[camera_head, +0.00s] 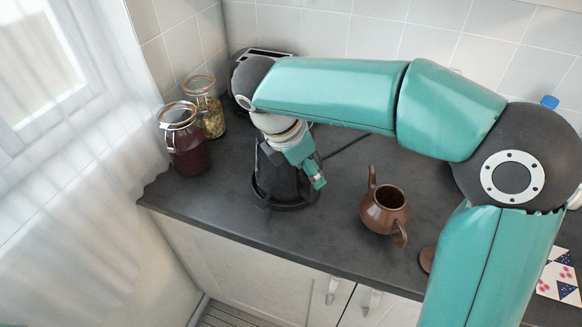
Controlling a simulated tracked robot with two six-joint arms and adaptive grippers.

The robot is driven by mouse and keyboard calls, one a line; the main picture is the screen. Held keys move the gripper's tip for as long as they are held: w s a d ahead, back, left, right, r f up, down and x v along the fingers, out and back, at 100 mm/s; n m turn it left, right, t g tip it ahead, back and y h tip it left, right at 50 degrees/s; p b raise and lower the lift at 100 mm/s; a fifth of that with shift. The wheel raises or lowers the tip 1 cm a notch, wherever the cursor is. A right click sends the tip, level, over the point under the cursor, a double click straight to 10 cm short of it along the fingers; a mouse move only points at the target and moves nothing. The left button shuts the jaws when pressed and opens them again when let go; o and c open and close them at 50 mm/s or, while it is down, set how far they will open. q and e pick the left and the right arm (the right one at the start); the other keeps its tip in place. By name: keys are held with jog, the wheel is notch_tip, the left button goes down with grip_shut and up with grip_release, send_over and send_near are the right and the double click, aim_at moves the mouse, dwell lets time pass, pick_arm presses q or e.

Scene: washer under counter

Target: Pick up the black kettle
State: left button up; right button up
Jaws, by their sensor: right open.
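The black kettle (277,183) stands on the dark counter (225,185), left of the middle of the view. My right arm reaches in from the right and bends over it. My right gripper (306,172) is open, right over the kettle, and covers much of its upper part. I cannot tell whether the fingers touch the kettle or where its handle is. My left gripper is not in view.
A brown teapot (385,210) stands right of the kettle, with a brown round piece (427,259) farther right. A dark red jar (186,142) and a jar of yellowish food (210,112) stand at the left. A black appliance (270,53) is behind my arm.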

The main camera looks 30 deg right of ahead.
aim_at(313, 194)
jog(key=shift+x, duration=2.8)
jog(key=shift+a, duration=0.2)
jog(key=c, duration=1)
grip_shut()
